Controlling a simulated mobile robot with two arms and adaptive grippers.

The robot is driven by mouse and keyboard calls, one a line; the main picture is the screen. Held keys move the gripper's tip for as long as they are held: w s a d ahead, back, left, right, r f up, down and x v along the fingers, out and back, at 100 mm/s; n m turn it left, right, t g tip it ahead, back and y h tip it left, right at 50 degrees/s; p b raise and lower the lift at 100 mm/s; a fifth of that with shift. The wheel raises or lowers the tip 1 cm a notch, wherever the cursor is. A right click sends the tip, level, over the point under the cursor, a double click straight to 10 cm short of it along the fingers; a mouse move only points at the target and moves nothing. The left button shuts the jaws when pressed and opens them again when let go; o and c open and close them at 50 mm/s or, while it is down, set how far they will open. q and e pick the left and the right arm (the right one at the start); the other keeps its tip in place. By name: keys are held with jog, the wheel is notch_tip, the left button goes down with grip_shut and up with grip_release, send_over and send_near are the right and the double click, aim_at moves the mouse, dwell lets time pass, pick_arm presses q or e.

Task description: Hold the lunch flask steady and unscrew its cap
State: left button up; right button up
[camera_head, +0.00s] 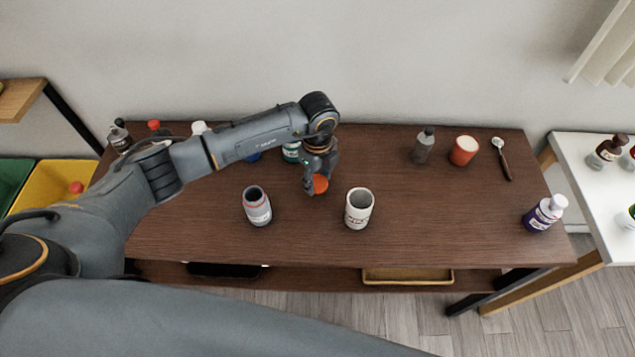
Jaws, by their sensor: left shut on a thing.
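My left gripper (317,186) is shut on an orange-red cap (321,184) and holds it over the middle of the brown table. Two open-topped containers stand upright on either side of it, apart from the gripper. To the left is a grey flask (257,207) with a pale label and a dark open mouth. To the right is a white canister (359,209) with dark lettering and an open top. I cannot tell for certain which of them is the lunch flask. My right gripper is out of view.
On the brown table (440,220) are a grey bottle (424,146), a red cup (464,151), a spoon-like tool (502,160) and a purple bottle (543,214) near the right edge. Several bottles stand at the back left, partly behind my arm.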

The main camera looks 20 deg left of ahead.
aim_at(318, 182)
pick_arm(q)
notch_tip(318, 182, down, 3)
jog(key=shift+r, duration=0.1)
jog(key=shift+f, duration=0.25)
jog(key=o, duration=1.3)
